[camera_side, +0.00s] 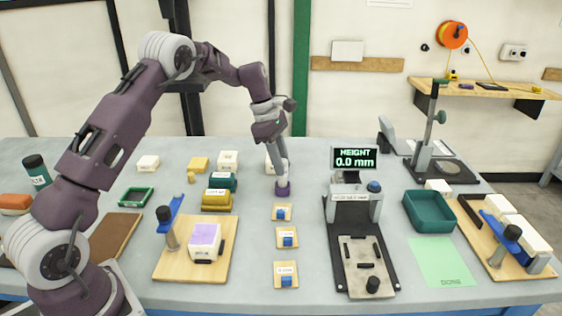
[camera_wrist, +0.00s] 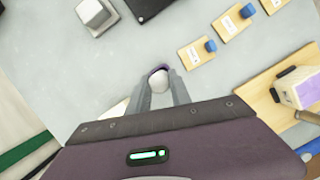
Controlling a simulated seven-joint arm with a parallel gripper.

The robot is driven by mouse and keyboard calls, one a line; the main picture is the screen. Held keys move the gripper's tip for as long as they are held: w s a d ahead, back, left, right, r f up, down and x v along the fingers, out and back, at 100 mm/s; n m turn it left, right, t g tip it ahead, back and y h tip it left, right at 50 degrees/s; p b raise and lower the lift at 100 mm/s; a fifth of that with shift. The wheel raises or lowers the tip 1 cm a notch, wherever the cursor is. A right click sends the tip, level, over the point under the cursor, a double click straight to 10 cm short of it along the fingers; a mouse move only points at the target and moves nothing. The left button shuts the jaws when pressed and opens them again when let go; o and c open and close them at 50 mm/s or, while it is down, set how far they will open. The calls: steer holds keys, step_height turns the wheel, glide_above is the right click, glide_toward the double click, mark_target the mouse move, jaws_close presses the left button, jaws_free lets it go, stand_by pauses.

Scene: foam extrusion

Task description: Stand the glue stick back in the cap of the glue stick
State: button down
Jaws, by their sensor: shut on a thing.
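The purple cap (camera_side: 283,190) stands on the grey table, near the middle, behind the row of small wooden boards. My gripper (camera_side: 282,175) points down right above it, its two fingers shut on the white glue stick (camera_side: 282,184). In the wrist view the glue stick (camera_wrist: 160,81) shows as a pale rounded shape between the fingertips of my gripper (camera_wrist: 160,88). A purple rim of the cap (camera_wrist: 155,70) shows just beyond it. The stick looks near upright and at or in the cap's mouth. I cannot tell how deep it sits.
Small wooden boards with blue pieces (camera_side: 284,213) lie in front of the cap. A white block (camera_side: 270,166) stands close behind my gripper.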

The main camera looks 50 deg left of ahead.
steer(key=shift+f, duration=0.1)
steer(key=shift+f, duration=0.35)
steer(key=c, duration=1.1)
jaws_free()
steer(key=shift+f, duration=0.1)
